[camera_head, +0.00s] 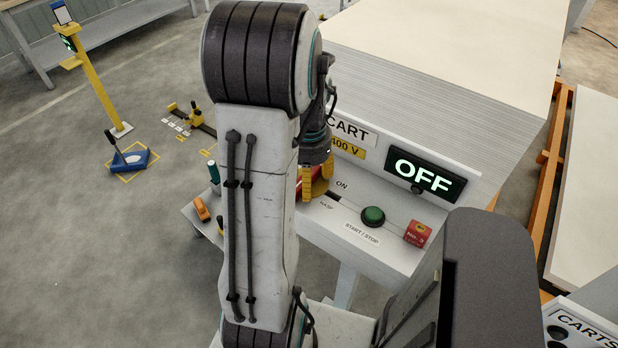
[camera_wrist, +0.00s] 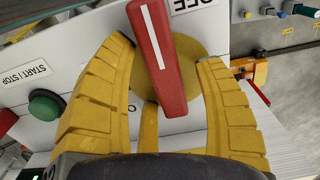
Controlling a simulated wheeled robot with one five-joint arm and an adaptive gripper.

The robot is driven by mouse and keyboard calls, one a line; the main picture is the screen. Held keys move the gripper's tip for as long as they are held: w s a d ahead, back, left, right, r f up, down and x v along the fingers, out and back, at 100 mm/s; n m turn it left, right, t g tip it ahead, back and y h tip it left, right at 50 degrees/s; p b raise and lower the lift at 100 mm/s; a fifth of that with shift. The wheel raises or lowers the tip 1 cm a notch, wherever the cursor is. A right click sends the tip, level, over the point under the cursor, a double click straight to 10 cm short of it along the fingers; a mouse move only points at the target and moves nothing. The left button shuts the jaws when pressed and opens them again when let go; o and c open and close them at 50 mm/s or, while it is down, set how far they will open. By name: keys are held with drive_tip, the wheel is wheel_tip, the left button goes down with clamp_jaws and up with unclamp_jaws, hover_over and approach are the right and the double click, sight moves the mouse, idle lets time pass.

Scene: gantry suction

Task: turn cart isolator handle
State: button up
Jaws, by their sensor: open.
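The cart isolator handle (camera_wrist: 158,58) is a red bar with a white stripe in front of a round yellow plate (camera_wrist: 205,62). In the wrist view it stands nearly upright, slightly tilted. In the head view my gripper (camera_head: 316,185) is at the left part of the cart panel, and my arm hides most of the handle; a bit of red shows beside the fingers. The display (camera_head: 427,175) on the panel reads OFF.
A green start/stop button (camera_head: 373,216) and a red box (camera_head: 417,233) sit right of the handle on the panel. A large stack of white sheets (camera_head: 440,60) stands behind.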

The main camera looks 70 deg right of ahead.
idle(0.3)
clamp_jaws()
idle(0.5)
